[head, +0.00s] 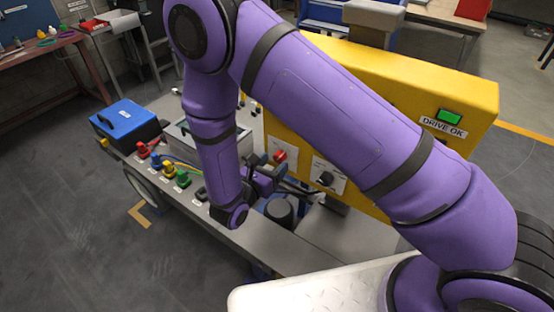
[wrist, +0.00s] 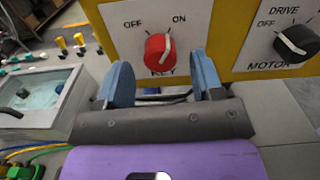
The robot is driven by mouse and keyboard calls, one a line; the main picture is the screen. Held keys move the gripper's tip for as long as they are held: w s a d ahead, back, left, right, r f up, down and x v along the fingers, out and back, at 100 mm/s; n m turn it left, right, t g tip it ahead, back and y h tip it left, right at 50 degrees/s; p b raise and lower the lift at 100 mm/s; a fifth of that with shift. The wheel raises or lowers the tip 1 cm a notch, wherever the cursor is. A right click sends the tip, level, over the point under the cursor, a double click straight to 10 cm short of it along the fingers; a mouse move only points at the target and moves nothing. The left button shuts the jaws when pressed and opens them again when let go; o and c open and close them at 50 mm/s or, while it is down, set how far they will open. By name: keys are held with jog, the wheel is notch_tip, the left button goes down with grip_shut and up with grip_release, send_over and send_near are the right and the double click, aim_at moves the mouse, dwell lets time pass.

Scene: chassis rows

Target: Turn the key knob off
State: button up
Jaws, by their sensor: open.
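The key knob (wrist: 158,48) is red with a white pointer line, on a white plate (wrist: 125,40) marked OFF at upper left, ON at upper right and KEY below. Its pointer leans up and to the right, toward ON. The knob also shows in the head view (head: 280,156) on the yellow panel. My gripper (wrist: 163,79) is open, its two blue fingers apart, just short of the knob and slightly below it in the wrist view. Nothing is between the fingers. In the head view my gripper (head: 266,176) is partly hidden by my arm.
A black motor knob (wrist: 297,43) sits to the right on the same yellow panel (head: 380,95). A green lamp (head: 449,117) labelled DRIVE OK is lit. Coloured connectors (head: 168,169), a blue box (head: 125,119) and a clear-lidded case (wrist: 42,95) stand to the left.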

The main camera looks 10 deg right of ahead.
jog(key=shift+x, duration=1.15)
jog(key=c, duration=0.9)
jog(key=shift+n, duration=0.3)
jog(key=n, duration=0.5)
jog(key=shift+n, duration=0.3)
jog(key=n, duration=0.5)
jog(key=shift+n, duration=0.3)
jog(key=shift+f, duration=0.1)
